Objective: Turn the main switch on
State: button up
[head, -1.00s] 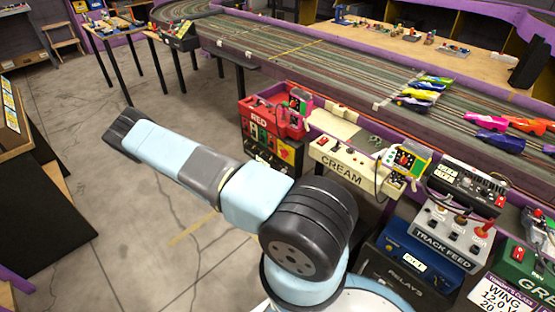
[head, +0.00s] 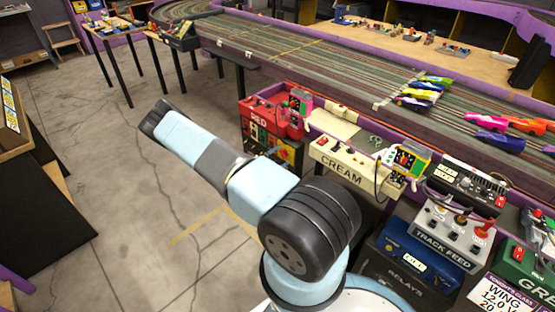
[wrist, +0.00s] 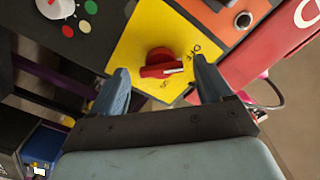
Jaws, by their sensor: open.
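In the wrist view, a red rotary switch knob (wrist: 158,64) sits on a yellow plate (wrist: 128,52). A white mark on the knob points to the right, toward the side where black lettering that seems to read OFF is printed. More small lettering lies below the knob and is hard to read. My gripper (wrist: 161,68) is open, with one blue finger on each side of the knob. The knob is between the fingertips in the picture; I cannot tell whether they touch it.
Left of the plate is a dark panel with a white-and-red dial (wrist: 56,6) and coloured dots. An orange panel (wrist: 228,18) and a red box (wrist: 275,62) lie to the right. In the head view, a cream box (head: 345,158) stands beside the red box, below the slot track (head: 300,60).

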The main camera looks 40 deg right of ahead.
jog(key=shift+c, duration=0.4)
jog(key=c, duration=0.9)
jog(key=shift+a+f, duration=0.1)
jog(key=shift+a, duration=0.45)
jog(key=shift+c, duration=0.3)
jog(key=m, duration=0.2)
jog(key=d+m, duration=0.1)
jog(key=m, duration=0.2)
jog(key=shift+s+d+m, duration=0.25)
jog(key=shift+m, duration=0.05)
jog(key=m, duration=0.6)
jog(key=shift+a, duration=0.1)
jog(key=m, duration=0.6)
jog(key=shift+w+f, duration=0.1)
jog(key=shift+a+m, duration=0.1)
jog(key=shift+m, duration=0.2)
